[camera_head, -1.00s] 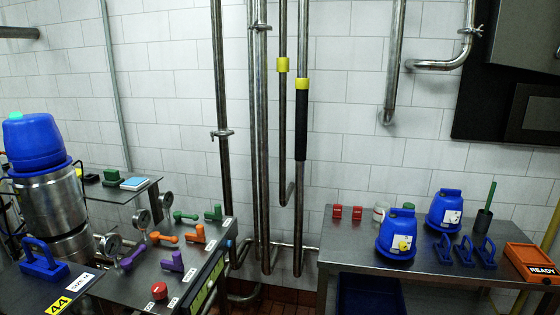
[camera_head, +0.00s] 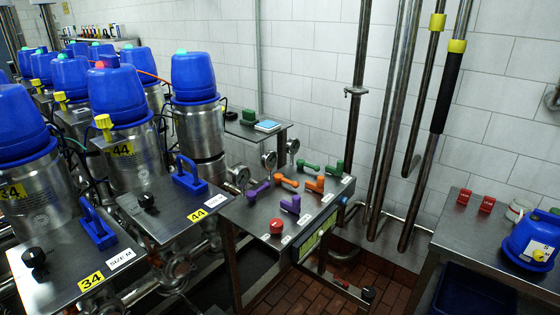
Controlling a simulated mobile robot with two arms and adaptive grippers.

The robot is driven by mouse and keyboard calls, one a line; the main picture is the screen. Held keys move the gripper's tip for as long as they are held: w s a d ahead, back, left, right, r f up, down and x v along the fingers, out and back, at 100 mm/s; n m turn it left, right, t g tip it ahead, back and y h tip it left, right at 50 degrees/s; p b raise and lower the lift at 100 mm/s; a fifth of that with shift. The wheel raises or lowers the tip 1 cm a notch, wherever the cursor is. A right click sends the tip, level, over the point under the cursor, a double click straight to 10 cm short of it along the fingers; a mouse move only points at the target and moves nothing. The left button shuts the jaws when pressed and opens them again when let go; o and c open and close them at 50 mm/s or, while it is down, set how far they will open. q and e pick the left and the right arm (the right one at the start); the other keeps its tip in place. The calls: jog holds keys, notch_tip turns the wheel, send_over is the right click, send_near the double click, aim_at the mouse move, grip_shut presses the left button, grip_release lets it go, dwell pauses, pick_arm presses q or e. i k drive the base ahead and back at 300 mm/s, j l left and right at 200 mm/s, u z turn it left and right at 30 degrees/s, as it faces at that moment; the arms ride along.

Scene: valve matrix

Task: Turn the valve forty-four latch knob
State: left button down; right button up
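The valve 44 plate (camera_head: 165,215) is a grey metal panel left of centre, with a yellow "44" tag (camera_head: 196,215) at its front edge. A black knob (camera_head: 146,200) stands on its left part and looks like the latch knob. A blue handle (camera_head: 190,175) stands to its right on the same plate. Behind it is a steel valve body with a blue cap (camera_head: 118,92), a yellow tag reading 44 (camera_head: 122,150) and a yellow piece (camera_head: 103,123). Neither of my grippers is in view.
A similar plate tagged 34 (camera_head: 90,282), with its own black knob (camera_head: 33,257) and blue handle (camera_head: 97,226), lies at front left. A panel with coloured levers and a red button (camera_head: 276,226) stands right of plate 44. A table (camera_head: 470,235) is at right.

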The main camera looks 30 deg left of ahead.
aim_at(103, 121)
jog(key=j+u, duration=0.1)
jog(key=u, duration=0.7)
jog(key=j+u, duration=0.1)
jog(key=u, duration=0.7)
jog(key=i+j, duration=0.05)
jog(key=i, duration=0.05)
